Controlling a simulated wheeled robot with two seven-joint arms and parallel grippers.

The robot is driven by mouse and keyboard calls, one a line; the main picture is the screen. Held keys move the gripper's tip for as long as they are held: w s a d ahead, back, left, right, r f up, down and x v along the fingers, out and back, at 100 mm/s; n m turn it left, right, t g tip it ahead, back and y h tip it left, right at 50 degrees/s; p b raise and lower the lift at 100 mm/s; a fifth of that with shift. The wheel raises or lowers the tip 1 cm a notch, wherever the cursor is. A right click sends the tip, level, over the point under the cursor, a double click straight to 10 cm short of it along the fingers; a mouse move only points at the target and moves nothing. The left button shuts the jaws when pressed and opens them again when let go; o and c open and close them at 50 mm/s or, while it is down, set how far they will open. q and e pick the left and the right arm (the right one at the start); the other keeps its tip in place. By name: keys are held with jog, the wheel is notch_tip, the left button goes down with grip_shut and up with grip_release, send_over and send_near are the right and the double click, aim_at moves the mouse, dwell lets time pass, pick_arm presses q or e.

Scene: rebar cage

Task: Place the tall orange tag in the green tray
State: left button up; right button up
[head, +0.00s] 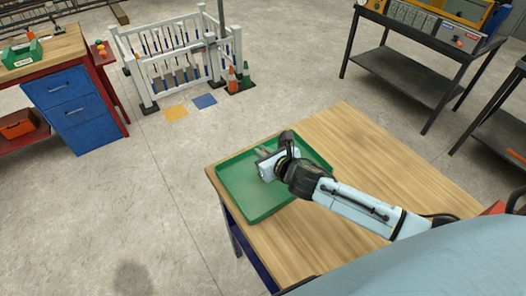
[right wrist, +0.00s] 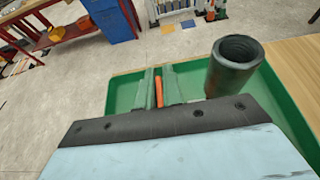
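The green tray (head: 243,203) lies on the wooden table top, and its rim and floor also show in the right wrist view (right wrist: 122,97). My right gripper (head: 264,154) is over the tray's far part. In the right wrist view its two fingers (right wrist: 160,82) stand close together on either side of a narrow upright orange strip, which looks like the tall orange tag (right wrist: 159,92). The fingers look shut on it. Its lower end is hidden behind my gripper body, so I cannot tell whether it touches the tray. My left gripper is not in view.
The wooden table (head: 345,135) is bare to the right of the tray. A blue drawer cabinet (head: 75,110), a white fence (head: 175,60) with cones (head: 232,79), and a black metal shelf bench (head: 410,75) stand farther off on open concrete floor.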

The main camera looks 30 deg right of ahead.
jog(key=o, duration=0.3)
jog(key=shift+o, duration=0.2)
jog(key=shift+r, duration=0.1)
jog(key=shift+s+r, duration=0.15)
jog(key=v, duration=1.1)
jog(key=shift+s+p, duration=0.3)
jog(key=shift+s, duration=0.05)
jog(key=shift+w, duration=0.1)
jog(key=x, duration=1.2)
jog(key=shift+r, duration=0.1)
notch_tip(320, 180, up, 2)
jog(key=shift+r, duration=0.85)
